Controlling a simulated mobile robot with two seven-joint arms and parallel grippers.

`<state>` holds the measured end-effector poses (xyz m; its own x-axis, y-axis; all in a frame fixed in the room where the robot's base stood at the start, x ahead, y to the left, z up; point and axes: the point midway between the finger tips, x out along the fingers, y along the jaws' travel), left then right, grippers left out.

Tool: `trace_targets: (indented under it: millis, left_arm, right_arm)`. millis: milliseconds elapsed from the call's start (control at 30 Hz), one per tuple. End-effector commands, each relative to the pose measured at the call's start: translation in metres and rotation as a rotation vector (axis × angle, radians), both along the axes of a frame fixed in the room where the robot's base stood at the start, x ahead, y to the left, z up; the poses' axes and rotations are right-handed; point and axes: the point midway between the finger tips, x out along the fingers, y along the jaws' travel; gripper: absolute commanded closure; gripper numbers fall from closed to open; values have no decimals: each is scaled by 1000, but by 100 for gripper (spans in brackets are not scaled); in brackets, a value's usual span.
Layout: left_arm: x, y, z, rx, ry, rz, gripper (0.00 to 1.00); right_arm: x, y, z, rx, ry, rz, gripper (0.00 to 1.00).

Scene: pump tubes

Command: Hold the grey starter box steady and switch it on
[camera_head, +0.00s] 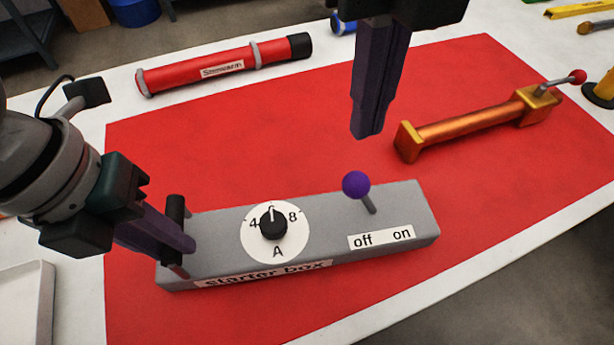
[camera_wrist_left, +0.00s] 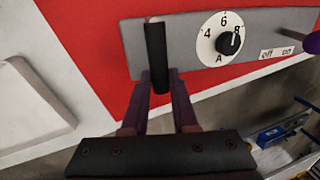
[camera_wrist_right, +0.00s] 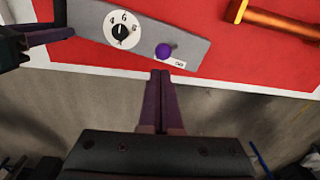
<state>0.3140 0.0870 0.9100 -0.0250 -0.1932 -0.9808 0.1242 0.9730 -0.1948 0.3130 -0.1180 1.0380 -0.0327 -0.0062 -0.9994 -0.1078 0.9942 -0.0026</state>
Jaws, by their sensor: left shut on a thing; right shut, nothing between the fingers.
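The grey starter box (camera_head: 320,225) lies on the red mat, with a round white dial (camera_head: 250,240), a black knob (camera_head: 273,222) pointing near 6, and an "off on" label (camera_head: 381,237). Its lever with a purple ball (camera_head: 356,184) leans left, to the "off" side; it also shows in the right wrist view (camera_wrist_right: 163,50). My left gripper (camera_head: 185,245) is shut on the black upright handle (camera_wrist_left: 157,55) at the box's left end. My right gripper (camera_head: 367,135) is shut and empty, pointing down above the lever and apart from it.
The red mat (camera_head: 270,135) covers most of the white table. A red cylinder (camera_head: 225,68) lies at the back left. An orange bar-shaped part (camera_head: 465,125) with a red-knobbed lever lies at the right. A white tray (camera_head: 30,300) is at the front left.

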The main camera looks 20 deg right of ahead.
Motion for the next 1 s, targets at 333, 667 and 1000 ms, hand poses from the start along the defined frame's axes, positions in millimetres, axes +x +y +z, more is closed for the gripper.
trace_targets:
  millis: [333, 667, 1000]
  left_arm:
    - [0, 0, 0, -1, -1, 0, 100]
    - [0, 0, 0, -1, -1, 0, 100]
    - [0, 0, 0, -1, -1, 0, 100]
  right_arm:
    - [-11, 41, -10, -147, 165, -654, 100]
    - [-16, 52, -10, -234, 192, -891, 100]
    - [-18, 51, -15, -233, 193, -889, 100]
